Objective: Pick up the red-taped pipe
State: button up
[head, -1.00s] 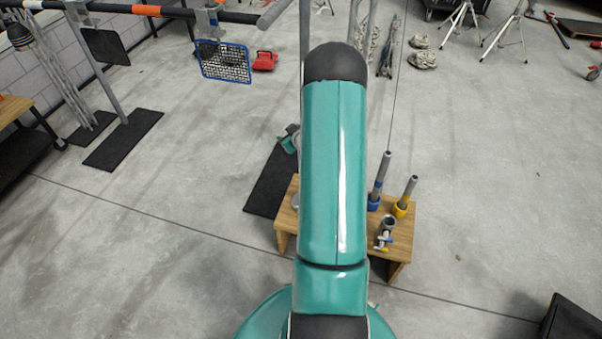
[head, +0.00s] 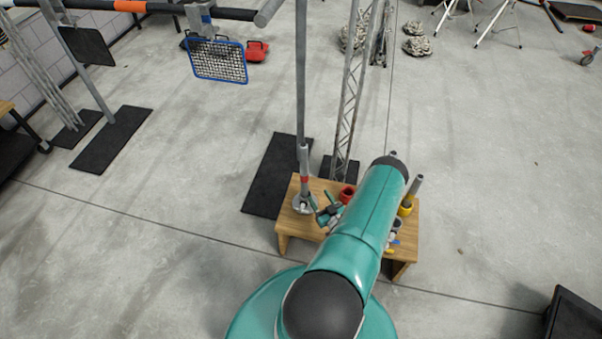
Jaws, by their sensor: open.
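The red-taped pipe (head: 304,164) is a short grey pipe with a red band. It stands upright at the left end of a small wooden table, in or on a round grey base (head: 301,203). My gripper (head: 318,208) is open and low over the table, just right of the pipe's lower part. Its fingers point left toward the pipe; I cannot tell whether they touch it or reach around it. My teal arm hides the middle of the table and part of my gripper.
The wooden table (head: 287,225) also holds a red cup-like piece (head: 347,193), a yellow-ringed pipe (head: 416,186) and small fittings (head: 393,241) at the right. A tall grey pole (head: 300,80) and a lattice truss (head: 350,100) rise behind.

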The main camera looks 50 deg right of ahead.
aim_at(306, 179)
jog(key=x, duration=0.7)
jog(key=shift+w+d, duration=0.2)
jog(key=shift+d, duration=0.05)
jog(key=x, duration=0.5)
jog(key=shift+w+a+f, duration=0.15)
jog(key=shift+w+f, duration=0.05)
jog(key=shift+w, duration=0.05)
grip_shut()
